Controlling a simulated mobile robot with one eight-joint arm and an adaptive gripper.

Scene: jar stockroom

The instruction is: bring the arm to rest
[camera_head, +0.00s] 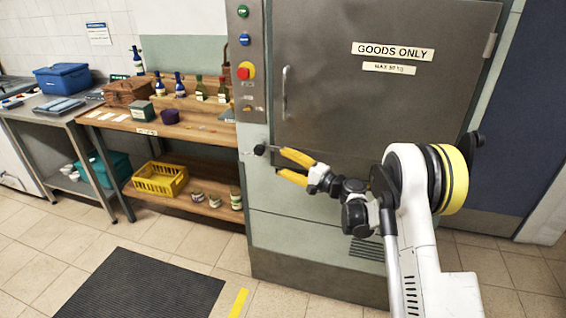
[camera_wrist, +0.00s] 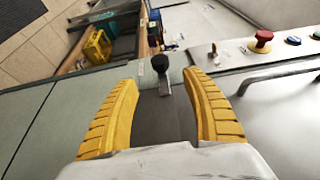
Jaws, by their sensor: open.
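My gripper (camera_head: 283,163) is open and empty in front of the grey goods lift, its yellow fingers pointing left. In the wrist view my gripper (camera_wrist: 163,95) shows two spread yellow fingers with nothing between them. A black knob (camera_head: 260,150) on a short metal stem stands out from the lift's front, just left of the fingertips. The knob also shows in the wrist view (camera_wrist: 160,63), beyond and between the fingertips. It looks apart from the fingers. The arm reaches out from the right of the head view.
The lift door (camera_head: 390,80) with its handle (camera_head: 286,92) is behind the arm. A control panel with a red button (camera_head: 243,73) is above the knob. A wooden bench (camera_head: 190,127) with bottles stands left, a yellow crate (camera_head: 160,180) below. Floor around the dark mat (camera_head: 140,285) is clear.

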